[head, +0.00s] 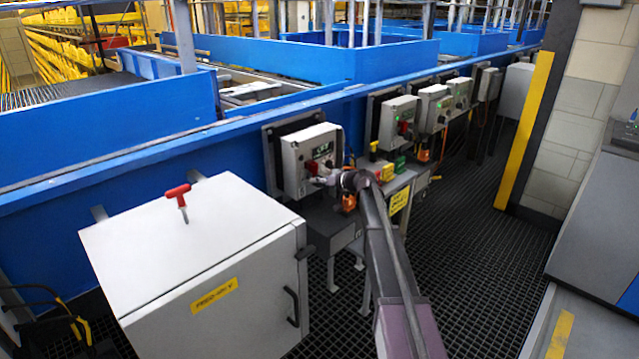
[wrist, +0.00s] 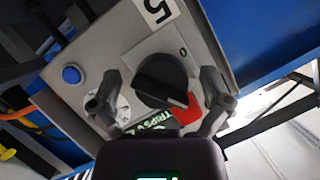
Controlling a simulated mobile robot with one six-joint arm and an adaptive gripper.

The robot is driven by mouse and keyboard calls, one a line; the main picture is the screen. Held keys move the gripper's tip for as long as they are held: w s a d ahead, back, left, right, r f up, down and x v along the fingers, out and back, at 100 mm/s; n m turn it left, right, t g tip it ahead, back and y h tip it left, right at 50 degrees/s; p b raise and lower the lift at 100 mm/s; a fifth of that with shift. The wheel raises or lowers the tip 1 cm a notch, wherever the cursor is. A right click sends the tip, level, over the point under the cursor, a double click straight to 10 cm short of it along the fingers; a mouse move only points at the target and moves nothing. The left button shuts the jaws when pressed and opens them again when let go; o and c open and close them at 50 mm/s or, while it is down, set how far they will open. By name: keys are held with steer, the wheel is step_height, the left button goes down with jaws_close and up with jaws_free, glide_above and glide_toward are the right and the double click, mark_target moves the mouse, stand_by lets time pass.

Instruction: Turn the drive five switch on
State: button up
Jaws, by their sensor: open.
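The drive five switch is a black rotary knob (wrist: 162,80) on a grey control box (wrist: 75,100) marked "5" in the wrist view. A "0" is printed beside the knob, and a red patch shows by its lower right edge. My gripper (wrist: 160,82) is open, with one finger on each side of the knob; contact cannot be told. In the head view my gripper (head: 328,180) is at the front of the grey box (head: 296,165), covering part of its face. The knob's exact setting is hard to read.
A blue button (wrist: 71,75) and a small white dial (wrist: 118,106) sit left of the knob. More control boxes (head: 398,122) line the blue conveyor (head: 110,165). Dark grated floor (head: 490,260) lies open to the right.

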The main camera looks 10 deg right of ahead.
steer(key=shift+s, duration=0.1)
steer(key=shift+s+a+f, duration=0.2)
steer(key=shift+s, duration=0.3)
steer(key=s+a+f+g+h, duration=0.25)
steer(key=s+f, duration=0.25)
steer(key=s, duration=0.8)
steer(key=s+a+f+g+h, duration=0.1)
steer(key=s+f+g+h, duration=0.25)
steer(key=s, duration=0.85)
steer(key=s+d+f+m+g+h, duration=0.1)
steer(key=s+d+h, duration=0.1)
steer(key=s, duration=0.7)
steer(key=s+d+f+m+g+h, duration=0.2)
steer(key=s, duration=0.8)
steer(key=shift+s+d+f+g+h, duration=0.2)
steer(key=shift+d+f+g+h, duration=0.1)
steer(key=c, duration=0.5)
steer(key=shift+c, duration=0.4)
